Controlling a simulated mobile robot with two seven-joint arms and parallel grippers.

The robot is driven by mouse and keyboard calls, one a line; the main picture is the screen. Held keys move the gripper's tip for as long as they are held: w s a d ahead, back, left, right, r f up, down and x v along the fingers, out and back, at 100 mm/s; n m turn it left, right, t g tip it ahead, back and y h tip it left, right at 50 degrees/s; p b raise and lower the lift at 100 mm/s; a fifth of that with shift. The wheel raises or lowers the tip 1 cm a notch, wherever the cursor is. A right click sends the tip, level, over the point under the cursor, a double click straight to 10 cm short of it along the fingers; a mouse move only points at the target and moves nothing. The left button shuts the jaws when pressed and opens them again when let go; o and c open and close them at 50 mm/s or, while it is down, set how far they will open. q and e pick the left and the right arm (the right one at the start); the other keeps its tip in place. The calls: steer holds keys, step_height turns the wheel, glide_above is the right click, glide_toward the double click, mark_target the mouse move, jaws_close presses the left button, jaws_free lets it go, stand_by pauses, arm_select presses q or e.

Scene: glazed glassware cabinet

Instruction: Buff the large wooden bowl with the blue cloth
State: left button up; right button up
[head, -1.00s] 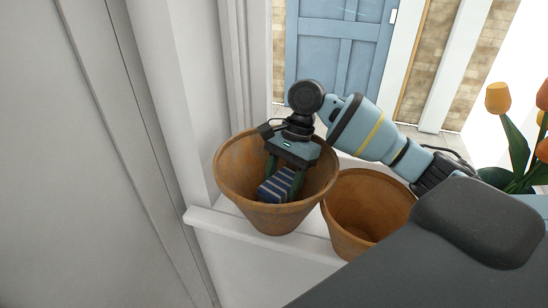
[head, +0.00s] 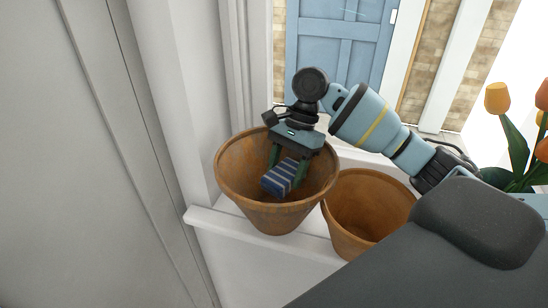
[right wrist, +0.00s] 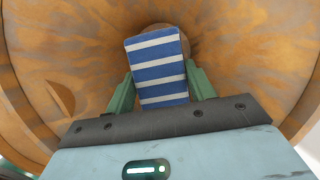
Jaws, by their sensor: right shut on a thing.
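The large bowl (head: 275,215) is brown with orange mottling and looks like a flowerpot. It stands upright on a white ledge at the centre left of the head view, and its inner wall (right wrist: 235,50) fills much of the right wrist view. My right gripper (head: 287,174) reaches down into its mouth and is shut on the blue cloth (head: 280,184), a folded pad with white stripes. The cloth also shows between the green fingers in the right wrist view (right wrist: 158,75). I cannot tell whether the cloth touches the inner wall. My left gripper is out of view.
A second, similar brown pot (head: 362,235) stands close by on the right. The white ledge (head: 215,222) runs under both. A pale wall (head: 70,180) rises close on the left. Orange tulips (head: 520,125) are at the right, and a blue door (head: 340,45) is behind.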

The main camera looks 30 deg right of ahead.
steer(key=shift+s+a+f, duration=0.1)
steer(key=shift+a+f, duration=0.05)
steer(key=shift+f, duration=0.45)
steer(key=shift+a+f, duration=0.25)
steer(key=shift+f, duration=0.3)
steer(key=shift+s, duration=0.1)
steer(key=shift+s+a+f, duration=0.1)
steer(key=shift+a+f, duration=0.2)
steer(key=shift+f, duration=0.3)
steer(key=shift+d+r, duration=0.15)
steer(key=shift+r, duration=0.45)
